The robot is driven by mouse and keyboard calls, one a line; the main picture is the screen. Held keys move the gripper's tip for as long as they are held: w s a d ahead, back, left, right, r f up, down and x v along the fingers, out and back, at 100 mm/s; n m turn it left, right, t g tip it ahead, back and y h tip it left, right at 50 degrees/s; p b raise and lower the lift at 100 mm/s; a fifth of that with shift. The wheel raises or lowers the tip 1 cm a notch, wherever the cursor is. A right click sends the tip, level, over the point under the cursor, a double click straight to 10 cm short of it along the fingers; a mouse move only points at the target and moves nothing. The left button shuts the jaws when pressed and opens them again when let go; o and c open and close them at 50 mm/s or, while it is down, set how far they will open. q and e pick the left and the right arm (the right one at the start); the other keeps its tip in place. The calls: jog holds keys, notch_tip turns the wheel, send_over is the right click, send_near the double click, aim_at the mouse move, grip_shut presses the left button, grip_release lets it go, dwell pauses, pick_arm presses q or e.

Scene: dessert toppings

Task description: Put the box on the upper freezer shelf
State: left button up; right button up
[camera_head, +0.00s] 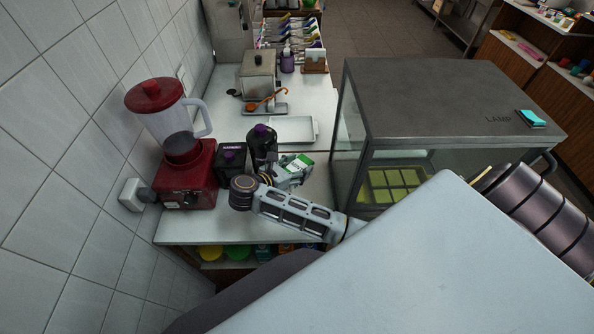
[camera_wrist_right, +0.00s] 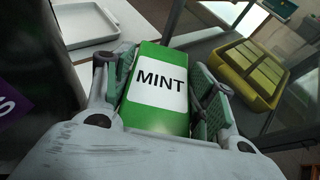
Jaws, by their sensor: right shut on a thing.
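The box (camera_wrist_right: 160,88) is green with a white label that reads MINT. My right gripper (camera_wrist_right: 157,82) is shut on it, with one green-padded finger on each side. In the head view the box (camera_head: 300,163) shows partly past the gripper, above the counter and left of the glass case. The glass-walled case (camera_head: 440,92), likely the freezer, has a grey top. Low inside it is a yellow-green tray with several blocks (camera_head: 393,183). I cannot make out an upper shelf clearly. My left gripper is not in view.
A dark bottle (camera_head: 262,145) and a black carton (camera_head: 231,160) stand close left of my right gripper. A red blender (camera_head: 185,165) stands further left. An empty white tray (camera_head: 292,128) lies behind the gripper. A teal item (camera_head: 531,119) lies on the case top.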

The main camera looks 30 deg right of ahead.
aim_at(296, 167)
notch_tip(296, 167, up, 22)
jog(key=b, duration=0.3)
jog(key=shift+f, duration=0.2)
jog(key=shift+w+a, duration=0.1)
jog(key=shift+a, duration=0.05)
dwell(0.8)
